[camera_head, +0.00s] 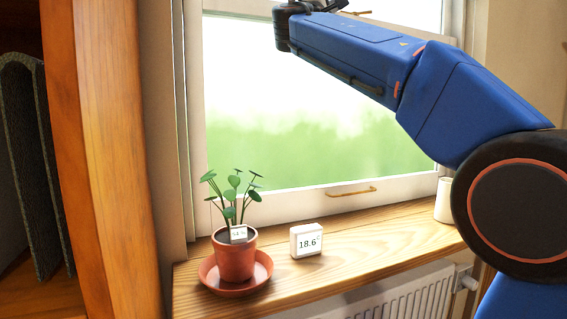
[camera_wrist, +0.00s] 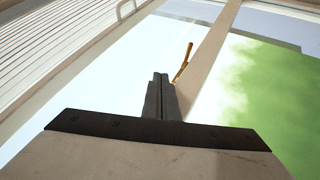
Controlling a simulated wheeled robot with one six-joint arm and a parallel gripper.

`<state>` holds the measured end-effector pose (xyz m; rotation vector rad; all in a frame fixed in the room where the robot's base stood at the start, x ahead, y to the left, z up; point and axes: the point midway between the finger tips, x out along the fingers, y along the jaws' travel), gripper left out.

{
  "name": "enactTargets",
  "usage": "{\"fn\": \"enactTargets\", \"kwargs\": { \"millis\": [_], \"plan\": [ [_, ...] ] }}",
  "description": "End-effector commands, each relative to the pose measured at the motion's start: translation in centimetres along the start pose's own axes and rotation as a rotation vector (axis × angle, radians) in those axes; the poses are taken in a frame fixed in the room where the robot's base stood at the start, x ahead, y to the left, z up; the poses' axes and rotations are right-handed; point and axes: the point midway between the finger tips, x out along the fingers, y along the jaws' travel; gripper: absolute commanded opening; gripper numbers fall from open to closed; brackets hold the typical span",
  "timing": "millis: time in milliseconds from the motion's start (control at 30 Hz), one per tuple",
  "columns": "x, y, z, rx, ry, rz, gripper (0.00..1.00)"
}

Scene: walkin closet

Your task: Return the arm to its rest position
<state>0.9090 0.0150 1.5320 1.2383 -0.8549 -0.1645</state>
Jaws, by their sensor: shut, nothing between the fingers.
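My arm, blue with a dark round joint, reaches from the right edge up and left across the window in the head view. My gripper is at the top of that view, partly cut off by the frame edge. In the wrist view my gripper (camera_wrist: 161,82) has its two dark fingers pressed together with nothing between them. It is in front of the window, near a brass handle (camera_wrist: 184,60) on the sash bar. I cannot tell the exact gap to the glass.
A potted plant (camera_head: 235,262) on a terracotta saucer, a small white display (camera_head: 306,240) reading 18.6 and a white cup (camera_head: 444,200) stand on the wooden sill (camera_head: 375,242). A radiator (camera_head: 390,300) is below. A wooden upright (camera_head: 85,150) stands at the left.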

Motion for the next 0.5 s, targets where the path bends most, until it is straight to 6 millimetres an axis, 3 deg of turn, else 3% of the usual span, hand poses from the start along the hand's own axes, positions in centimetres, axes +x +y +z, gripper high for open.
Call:
{"fn": "enactTargets", "kwargs": {
  "millis": [133,267,500],
  "plan": [
    [-0.5,-3.8,2.1,0.036,0.015,-0.101,0.00],
    [-2.2,-10.1,5.1,0.097,0.031,-0.268,0.00],
    [-8.7,-22.1,11.1,0.227,0.017,-0.589,0.00]
  ]
}}
